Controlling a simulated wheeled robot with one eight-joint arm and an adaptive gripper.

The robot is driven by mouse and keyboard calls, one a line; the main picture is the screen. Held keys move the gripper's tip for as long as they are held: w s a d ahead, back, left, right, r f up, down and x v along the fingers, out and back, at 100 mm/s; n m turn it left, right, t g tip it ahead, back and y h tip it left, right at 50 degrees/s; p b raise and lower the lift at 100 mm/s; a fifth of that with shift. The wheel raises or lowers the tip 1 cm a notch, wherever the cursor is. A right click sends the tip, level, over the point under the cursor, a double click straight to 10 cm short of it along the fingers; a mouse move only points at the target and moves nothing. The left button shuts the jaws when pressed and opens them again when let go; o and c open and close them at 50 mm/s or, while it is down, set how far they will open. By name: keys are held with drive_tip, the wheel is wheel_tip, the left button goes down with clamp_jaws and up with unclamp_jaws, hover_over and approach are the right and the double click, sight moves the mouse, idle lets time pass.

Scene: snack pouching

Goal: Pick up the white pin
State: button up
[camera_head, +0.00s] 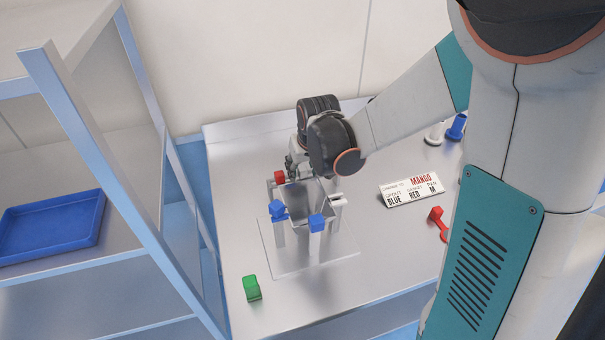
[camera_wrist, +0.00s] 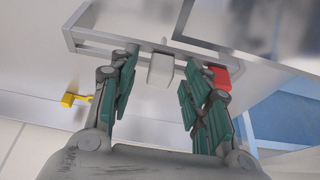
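A small white block-like piece (camera_wrist: 160,70), likely the white pin, shows between my fingers in the wrist view, beside a grey metal rail. My gripper (camera_wrist: 158,82) is open, with green finger pads on either side of it and gaps visible. In the head view my gripper (camera_head: 292,166) is low over the back of a metal fixture (camera_head: 268,246), partly hidden by my wrist. A white piece (camera_head: 337,200) sits on the fixture's right post; I cannot tell if it is the same one. Another white pin (camera_head: 434,134) stands at the back right.
The fixture also carries a red piece (camera_head: 279,177) and blue pieces (camera_head: 316,223). A sign (camera_head: 409,190), a red part (camera_head: 438,222), a green part (camera_head: 252,288) and a blue pin (camera_head: 457,126) are on the table. A yellow part (camera_wrist: 72,99) shows in the wrist view.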

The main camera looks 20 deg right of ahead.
sight(304, 170)
drive_tip(key=c, duration=0.8)
drive_tip(key=shift+r, duration=0.15)
wheel_tip(304, 170, up, 20)
drive_tip(key=p, duration=0.6)
drive_tip(key=shift+s, duration=0.1)
drive_tip(key=shift+f+p, duration=0.25)
drive_tip(key=shift+p, duration=0.1)
